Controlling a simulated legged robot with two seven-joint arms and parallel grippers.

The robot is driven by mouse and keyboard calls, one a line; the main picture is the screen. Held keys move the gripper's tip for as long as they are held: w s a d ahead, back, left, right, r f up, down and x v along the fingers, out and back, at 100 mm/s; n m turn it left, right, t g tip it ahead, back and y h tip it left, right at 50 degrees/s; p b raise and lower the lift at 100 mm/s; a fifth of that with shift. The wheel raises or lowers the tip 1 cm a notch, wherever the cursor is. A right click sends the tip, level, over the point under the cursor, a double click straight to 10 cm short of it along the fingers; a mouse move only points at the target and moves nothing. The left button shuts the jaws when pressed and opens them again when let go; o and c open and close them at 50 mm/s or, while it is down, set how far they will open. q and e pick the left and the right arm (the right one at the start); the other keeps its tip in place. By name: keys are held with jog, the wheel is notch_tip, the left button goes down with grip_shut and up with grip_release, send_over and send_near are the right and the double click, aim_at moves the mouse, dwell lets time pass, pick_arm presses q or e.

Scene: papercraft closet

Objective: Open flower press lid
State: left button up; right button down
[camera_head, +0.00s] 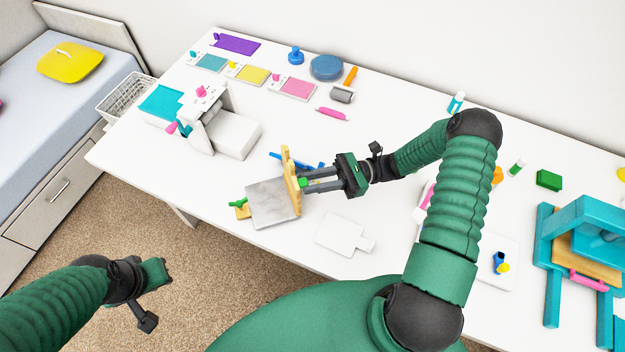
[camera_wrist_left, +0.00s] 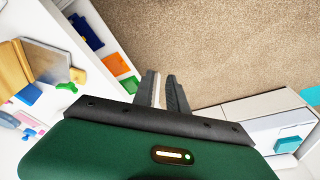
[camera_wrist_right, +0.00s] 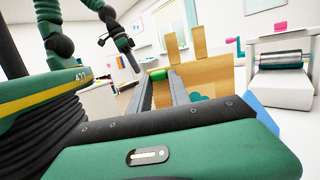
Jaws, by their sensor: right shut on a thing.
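The flower press (camera_head: 272,203) stands near the front edge of the white table, with a grey marbled plate and a wooden lid (camera_head: 287,165) tilted up at the plate's right side. A green knob (camera_head: 303,182) sits on the lid's right face. My right gripper (camera_head: 305,181) is shut on this knob; the right wrist view shows the green knob (camera_wrist_right: 158,75) between its fingertips against the wooden lid (camera_wrist_right: 205,80). My left gripper (camera_head: 163,275) is off the table at lower left, away from the press. Its fingers (camera_wrist_left: 163,88) look nearly together and empty.
A white machine (camera_head: 225,130) stands left of the press. A blue tool (camera_head: 280,158) lies behind the lid, and a white board (camera_head: 345,235) lies to the right. A teal press (camera_head: 580,240) stands at the far right.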

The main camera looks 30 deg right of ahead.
pick_arm(q)
jog(key=shift+f, duration=0.15)
jog(key=shift+c, duration=1.2)
jog(key=shift+d+f+n+g, duration=0.2)
jog(key=shift+f+n+g, duration=0.1)
jog(key=shift+n, duration=0.6)
grip_shut()
jog(key=n+g+h, duration=0.5)
jog(key=n+h, duration=1.3)
jog(key=n, duration=1.4)
send_near(293, 182)
jog(key=d, duration=0.7)
jog(key=shift+s+f, duration=0.2)
jog(key=shift+s, duration=0.2)
pick_arm(e)
jog(key=shift+s+f, duration=0.1)
jog(key=shift+f, duration=0.2)
pick_arm(q)
jog(key=shift+d, duration=0.1)
